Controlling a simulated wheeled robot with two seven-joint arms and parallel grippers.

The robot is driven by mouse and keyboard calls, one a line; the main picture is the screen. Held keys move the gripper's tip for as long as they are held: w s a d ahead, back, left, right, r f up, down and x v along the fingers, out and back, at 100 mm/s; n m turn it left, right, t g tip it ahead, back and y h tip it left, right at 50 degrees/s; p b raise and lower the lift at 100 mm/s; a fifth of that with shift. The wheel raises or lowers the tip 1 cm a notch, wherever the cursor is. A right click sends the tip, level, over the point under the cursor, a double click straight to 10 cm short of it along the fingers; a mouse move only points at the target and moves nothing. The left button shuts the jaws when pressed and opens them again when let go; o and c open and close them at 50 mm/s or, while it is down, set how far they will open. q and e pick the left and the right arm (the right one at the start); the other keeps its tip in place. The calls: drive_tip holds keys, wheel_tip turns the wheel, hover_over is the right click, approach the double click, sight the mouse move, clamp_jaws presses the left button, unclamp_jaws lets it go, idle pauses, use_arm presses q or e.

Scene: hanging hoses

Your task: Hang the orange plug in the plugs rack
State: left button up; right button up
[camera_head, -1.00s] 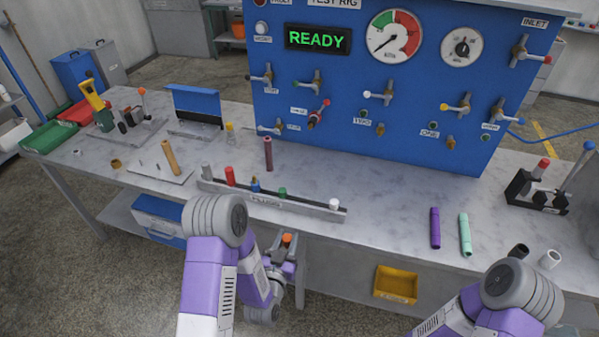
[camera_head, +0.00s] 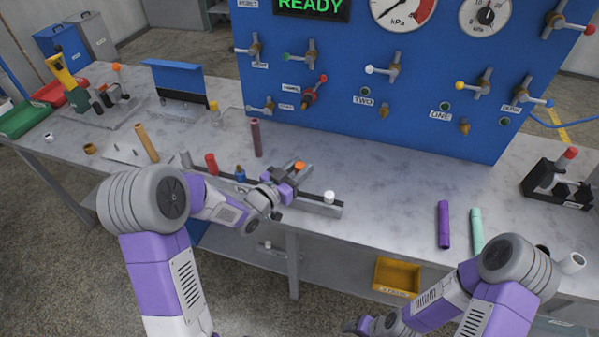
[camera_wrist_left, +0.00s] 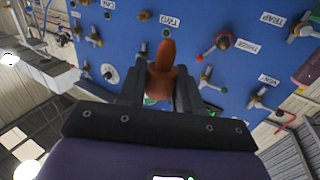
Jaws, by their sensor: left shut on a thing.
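My left gripper (camera_head: 295,176) is shut on the orange plug (camera_head: 299,166), held over the right part of the plugs rack. The rack (camera_head: 319,208) is a long, low grey bar along the bench's front. It bears a red plug (camera_head: 211,163), a blue plug (camera_head: 240,173) and, near its right end, a white plug (camera_head: 329,197). My left arm hides the rack's middle, and the green plug there cannot be seen. In the left wrist view the orange plug (camera_wrist_left: 163,66) sits between both fingers. My right gripper (camera_head: 362,325) is low at the bottom edge, its jaws unclear.
The blue test panel (camera_head: 420,120) with valves stands behind the rack. A dark red upright tube (camera_head: 256,138) stands between them. Purple (camera_head: 443,225) and mint (camera_head: 476,230) tubes lie at right. A yellow bin (camera_head: 396,277) hangs below the bench front.

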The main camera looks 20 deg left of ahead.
use_arm(q)
drive_tip(key=shift+r, duration=0.1)
idle(0.3)
drive_tip(key=shift+s+b, duration=0.1)
drive_tip(key=shift+b, duration=0.35)
wheel_tip(320, 180, down, 6)
drive_tip(key=b, duration=0.5)
drive_tip(key=shift+b, duration=0.35)
drive_tip(key=shift+r+b, duration=0.1)
drive_tip(key=shift+b, duration=0.8)
idle(1.2)
drive_tip(key=shift+f+b, duration=0.9)
drive_tip(key=shift+f, duration=0.1)
drive_tip(key=shift+f, duration=0.9)
drive_tip(key=o, duration=1.1)
